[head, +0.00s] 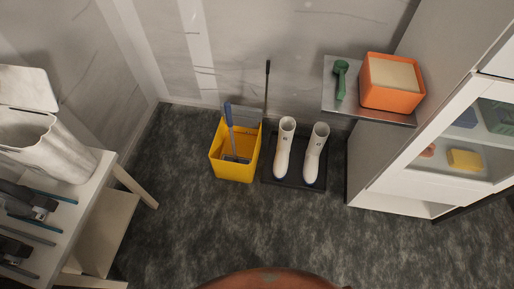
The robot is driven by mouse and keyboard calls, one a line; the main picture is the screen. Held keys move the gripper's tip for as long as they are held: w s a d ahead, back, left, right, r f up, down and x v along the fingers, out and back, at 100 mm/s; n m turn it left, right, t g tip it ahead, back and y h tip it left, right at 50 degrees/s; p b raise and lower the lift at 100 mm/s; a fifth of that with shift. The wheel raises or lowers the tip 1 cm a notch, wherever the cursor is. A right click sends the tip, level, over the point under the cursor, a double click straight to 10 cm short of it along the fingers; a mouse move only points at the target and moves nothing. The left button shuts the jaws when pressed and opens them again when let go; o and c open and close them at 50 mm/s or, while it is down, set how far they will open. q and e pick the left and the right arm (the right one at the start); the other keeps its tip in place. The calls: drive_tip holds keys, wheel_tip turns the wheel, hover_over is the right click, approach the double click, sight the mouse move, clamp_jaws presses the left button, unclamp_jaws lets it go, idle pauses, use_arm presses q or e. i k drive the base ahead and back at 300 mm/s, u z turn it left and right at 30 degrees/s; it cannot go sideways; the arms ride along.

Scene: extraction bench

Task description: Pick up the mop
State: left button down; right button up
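A yellow bucket (232,170) stands on the dark floor near the back wall. Neither of my grippers shows in the head view.
White boots (285,150) stand on a black tray (295,183) right of the bucket. A shelf (345,106) holds a green scoop (341,78) and orange box (391,98). A white cabinet stands right, a white bench (88,190) left. The floor before the bucket is clear.

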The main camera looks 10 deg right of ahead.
sight(232, 139)
drive_tip(key=z, duration=0.15)
drive_tip(key=i, duration=0.6)
drive_tip(key=u, duration=0.5)
drive_tip(key=i, duration=0.7)
drive_tip(key=u, duration=0.6)
